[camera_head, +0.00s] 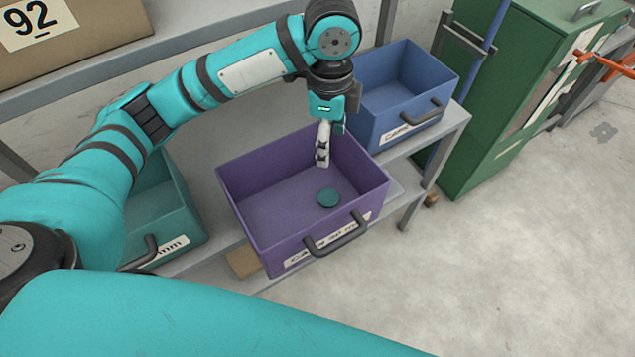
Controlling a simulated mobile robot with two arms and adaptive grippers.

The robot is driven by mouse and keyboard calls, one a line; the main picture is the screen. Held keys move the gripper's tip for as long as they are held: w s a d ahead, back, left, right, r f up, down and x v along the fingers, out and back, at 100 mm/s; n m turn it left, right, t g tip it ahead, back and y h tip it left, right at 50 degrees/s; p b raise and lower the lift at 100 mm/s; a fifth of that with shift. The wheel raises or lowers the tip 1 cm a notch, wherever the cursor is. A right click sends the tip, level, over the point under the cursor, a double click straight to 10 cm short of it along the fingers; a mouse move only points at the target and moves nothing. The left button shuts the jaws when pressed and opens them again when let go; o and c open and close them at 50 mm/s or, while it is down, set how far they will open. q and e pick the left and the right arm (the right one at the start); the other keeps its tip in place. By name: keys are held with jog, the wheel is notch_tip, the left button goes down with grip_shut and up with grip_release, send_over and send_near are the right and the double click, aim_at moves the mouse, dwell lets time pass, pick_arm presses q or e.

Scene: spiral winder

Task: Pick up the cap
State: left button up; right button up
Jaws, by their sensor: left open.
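The cap (328,197) is a small teal-green disc. It lies on the floor of the purple bin (240,220), toward the front right inside it. My left gripper (322,160) points down over the back part of the purple bin, above and behind the cap. It is open, empty and apart from the cap. The gripper is seen nearly edge-on, so the gap between its fingers is hard to make out. My right gripper is not in view.
A blue bin (400,85) stands behind right and a teal bin (170,215) stands left, both on the grey shelf (215,150). A green cabinet (500,90) is at the right. A cardboard box (85,40) sits top left. Bare floor lies right.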

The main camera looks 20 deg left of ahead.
pick_arm(q)
send_near(328, 197)
jog(key=f, duration=0.2)
jog(key=shift+w+a+f+p, duration=0.2)
jog(key=shift+f+p, duration=0.1)
jog(key=shift+p, duration=0.1)
jog(key=shift+s+d+f, duration=0.1)
jog(key=shift+f, duration=0.7)
jog(key=f, duration=0.2)
jog(key=f+p, duration=0.1)
jog(key=shift+s+d+f, duration=0.1)
jog(key=shift+s+f, duration=0.1)
jog(key=shift+f, duration=0.45)
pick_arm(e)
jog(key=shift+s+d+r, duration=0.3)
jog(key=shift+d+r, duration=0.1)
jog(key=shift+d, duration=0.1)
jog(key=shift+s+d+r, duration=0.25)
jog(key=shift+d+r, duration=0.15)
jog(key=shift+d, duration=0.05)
pick_arm(q)
jog(key=c, duration=0.6)
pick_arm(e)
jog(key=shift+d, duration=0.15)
